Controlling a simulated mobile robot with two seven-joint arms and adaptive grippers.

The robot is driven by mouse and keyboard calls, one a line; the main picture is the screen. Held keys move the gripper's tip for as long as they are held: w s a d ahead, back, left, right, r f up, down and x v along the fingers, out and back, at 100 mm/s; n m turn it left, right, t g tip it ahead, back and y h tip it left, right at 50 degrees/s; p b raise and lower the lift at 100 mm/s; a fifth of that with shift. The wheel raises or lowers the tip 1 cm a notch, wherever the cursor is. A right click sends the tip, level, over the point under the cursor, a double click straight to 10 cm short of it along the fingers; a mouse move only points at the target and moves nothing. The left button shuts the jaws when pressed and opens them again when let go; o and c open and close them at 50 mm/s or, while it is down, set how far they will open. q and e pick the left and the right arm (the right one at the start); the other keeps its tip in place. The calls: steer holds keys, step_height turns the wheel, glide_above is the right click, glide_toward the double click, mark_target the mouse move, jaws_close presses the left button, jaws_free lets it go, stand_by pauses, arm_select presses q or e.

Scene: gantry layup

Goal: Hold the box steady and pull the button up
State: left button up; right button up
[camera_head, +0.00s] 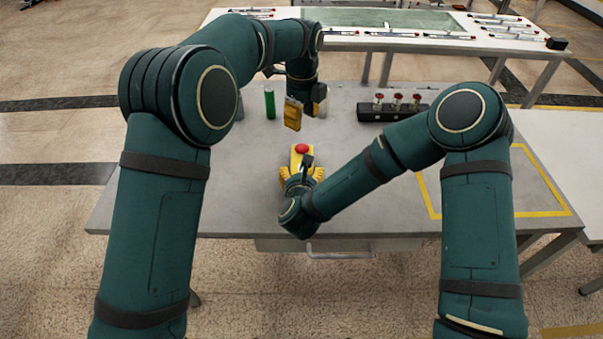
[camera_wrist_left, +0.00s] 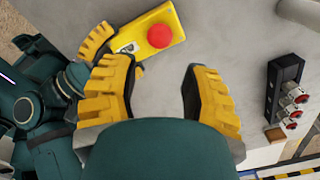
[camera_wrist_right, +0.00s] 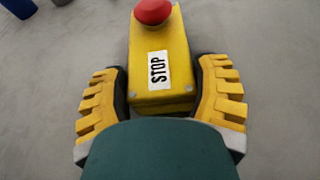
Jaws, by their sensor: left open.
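The yellow box (camera_head: 296,161) with a red button (camera_head: 302,148) on top stands on the grey table. In the right wrist view the box (camera_wrist_right: 160,85) carries a STOP label, and the red button (camera_wrist_right: 152,11) is at its far end. My left gripper (camera_head: 292,113) is open and empty, above the table beyond the box. In the left wrist view the box (camera_wrist_left: 178,28) and button (camera_wrist_left: 160,36) lie ahead of the open fingers, apart from them.
A green cylinder (camera_head: 270,104) stands behind, left of my left gripper. A black block with several red-topped knobs (camera_head: 378,112) sits at the back right. A yellow taped outline (camera_head: 433,215) marks the table's right side. The table's left part is clear.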

mark_target(300, 147)
steer(key=shift+c, duration=1.2)
arm_select(q)
steer(key=o, duration=0.5)
steer(key=shift+f, duration=0.1)
steer(key=f+n+h, duration=0.1)
steer(key=n, duration=0.1)
steer(key=s+a+n+h, duration=0.1)
steer(key=n+h, duration=0.1)
steer(key=n, duration=0.1)
steer(key=a+f+n+t+h, duration=0.1)
steer(key=n, duration=0.2)
steer(key=shift+s+a+f, duration=0.2)
steer(key=shift+a+f, duration=0.05)
steer(key=shift+f, duration=0.1)
steer(key=shift+w+d+f+n+t+h, duration=0.25)
steer(key=shift+f+n, duration=0.4)
steer(key=shift+f, duration=0.55)
steer(key=shift+w+d+f+n+t+h, duration=0.1)
steer(key=shift+d+f+n+t+h, duration=0.2)
steer(key=shift+f+n, duration=0.65)
steer(key=shift+w+d+f+n+t+h, duration=0.15)
steer(key=shift+w+d+f+n+h, duration=0.2)
steer(key=shift+f, duration=1.1)
steer(key=shift+s, duration=0.15)
